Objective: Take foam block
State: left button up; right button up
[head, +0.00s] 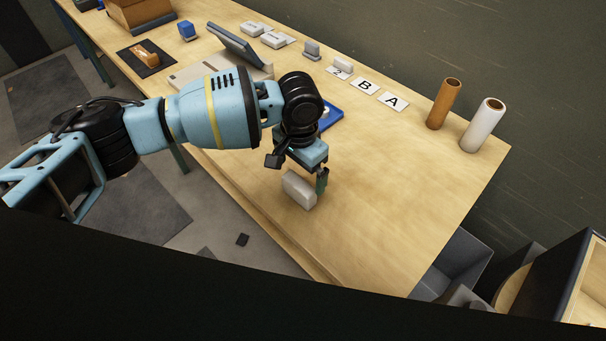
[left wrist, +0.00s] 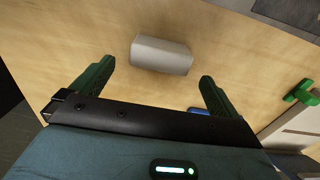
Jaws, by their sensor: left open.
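A pale grey-white foam block (head: 300,189) lies on the wooden table near its front edge in the head view. In the left wrist view the block (left wrist: 161,55) lies just beyond the fingertips, between the lines of the two fingers. My left gripper (head: 296,172) is right at the block in the head view, pointing down. Its green fingers (left wrist: 154,82) are spread apart with nothing between them in the wrist view. I cannot tell whether a finger touches the block. My right gripper is not in view.
A brown roll (head: 443,104) and a white roll (head: 482,126) stand at the table's far right. Lettered cards (head: 365,86) lie along the back edge. A blue item (head: 330,117) lies behind my gripper. The table right of the block is clear. Grey bins (head: 456,262) stand beyond the right end.

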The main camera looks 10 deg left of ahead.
aim_at(299, 183)
pick_arm(q)
jog(key=shift+s+f, duration=0.1)
jog(key=shift+s, duration=0.15)
jog(key=shift+s+f, duration=0.1)
jog(key=shift+f, duration=1.2)
jog(key=f, duration=0.5)
jog(key=shift+w+a+b, duration=0.15)
jog(key=shift+w+b, duration=0.15)
jog(key=shift+b, duration=0.05)
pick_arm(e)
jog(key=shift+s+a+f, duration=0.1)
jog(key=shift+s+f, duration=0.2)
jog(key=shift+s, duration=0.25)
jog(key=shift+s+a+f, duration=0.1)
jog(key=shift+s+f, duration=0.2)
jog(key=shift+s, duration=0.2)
pick_arm(q)
jog(key=shift+r, duration=0.1)
jog(key=c, duration=0.9)
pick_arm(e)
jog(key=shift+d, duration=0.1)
